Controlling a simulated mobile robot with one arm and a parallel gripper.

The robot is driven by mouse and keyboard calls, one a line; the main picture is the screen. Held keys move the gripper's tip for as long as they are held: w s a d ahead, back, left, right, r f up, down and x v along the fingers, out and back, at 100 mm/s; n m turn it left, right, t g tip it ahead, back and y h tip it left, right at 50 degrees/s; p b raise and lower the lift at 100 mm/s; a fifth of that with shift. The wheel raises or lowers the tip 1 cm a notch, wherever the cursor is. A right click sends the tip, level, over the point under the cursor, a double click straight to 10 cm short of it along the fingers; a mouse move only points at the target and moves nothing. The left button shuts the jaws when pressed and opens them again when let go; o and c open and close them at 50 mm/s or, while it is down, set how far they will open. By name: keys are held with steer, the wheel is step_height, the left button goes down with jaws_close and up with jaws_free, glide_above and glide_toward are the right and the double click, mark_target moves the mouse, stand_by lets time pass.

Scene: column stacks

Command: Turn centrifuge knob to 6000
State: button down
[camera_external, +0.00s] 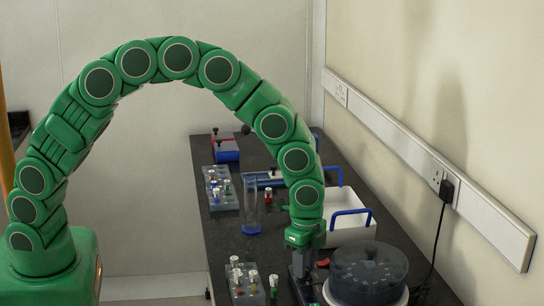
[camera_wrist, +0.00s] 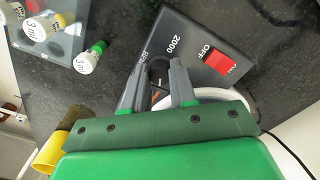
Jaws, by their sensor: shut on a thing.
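The centrifuge (camera_external: 368,272) stands at the front right of the bench, with a dark round lid over a white body. Its dark control panel (camera_wrist: 190,32) shows in the wrist view, with a red switch (camera_wrist: 219,63) marked OFF and a printed 2000. The knob (camera_wrist: 159,68) is dark and sits between my fingers, which partly cover it. My gripper (camera_wrist: 158,78) is shut on the knob. In the outside view my gripper (camera_external: 302,264) points down onto the panel, just left of the centrifuge. The 6000 mark and the knob's pointer cannot be made out.
A rack with capped vials (camera_external: 246,284) stands close left of my gripper. Behind are a white tray with blue handles (camera_external: 345,232), a clear cylinder on a blue base (camera_external: 251,210) and another vial rack (camera_external: 220,190). A black cable (camera_external: 437,240) hangs from the wall socket.

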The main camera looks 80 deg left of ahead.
steer(key=shift+d+m, duration=0.1)
steer(key=shift+m, duration=1.6)
steer(key=c, duration=0.9)
jaws_free()
steer(key=shift+r, duration=0.15)
step_height(320, 180, up, 7)
steer(key=shift+r, duration=0.3)
